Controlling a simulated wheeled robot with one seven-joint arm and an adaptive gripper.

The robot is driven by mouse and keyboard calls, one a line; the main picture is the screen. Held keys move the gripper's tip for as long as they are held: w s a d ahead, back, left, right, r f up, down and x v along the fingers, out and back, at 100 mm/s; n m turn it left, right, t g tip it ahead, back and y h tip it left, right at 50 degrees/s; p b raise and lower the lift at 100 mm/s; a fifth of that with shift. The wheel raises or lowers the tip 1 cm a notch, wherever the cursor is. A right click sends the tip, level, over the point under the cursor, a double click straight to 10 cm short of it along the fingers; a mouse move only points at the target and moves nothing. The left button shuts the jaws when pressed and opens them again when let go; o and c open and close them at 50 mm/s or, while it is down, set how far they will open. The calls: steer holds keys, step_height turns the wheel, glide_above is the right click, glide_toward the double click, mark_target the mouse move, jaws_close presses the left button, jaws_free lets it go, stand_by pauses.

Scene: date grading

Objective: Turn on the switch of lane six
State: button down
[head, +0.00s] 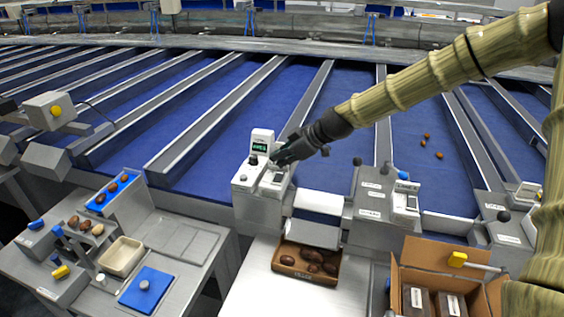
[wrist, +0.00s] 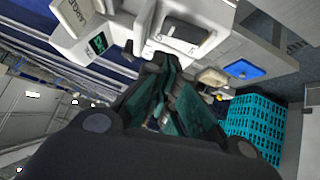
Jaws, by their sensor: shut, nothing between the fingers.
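A white control unit (head: 262,141) with a small green-lit display stands at the end of a blue lane in the middle of the head view. It has a dark knob at its left and a white panel with a dark-edged switch (head: 278,178) at its right. The unit also shows at the top of the wrist view, with its display (wrist: 97,44) and the switch panel (wrist: 186,30). My gripper (head: 277,159) is shut and empty, its tips close to the unit's front right. I cannot tell whether they touch. No lane number is readable, and the switch's position is unclear.
A brown tray of dates (head: 280,269) sits below the unit. Another switch box (head: 405,201) stands to the right, beside a grey housing. An open cardboard box (head: 398,276) is at lower right. A sorting bench with a blue mat (head: 147,290) is at left.

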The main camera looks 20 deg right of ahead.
mark_target(279, 177)
steer(key=shift+w+d+f+p, duration=0.15)
steer(key=shift+f+p, duration=0.4)
steer(key=shift+f, duration=0.8)
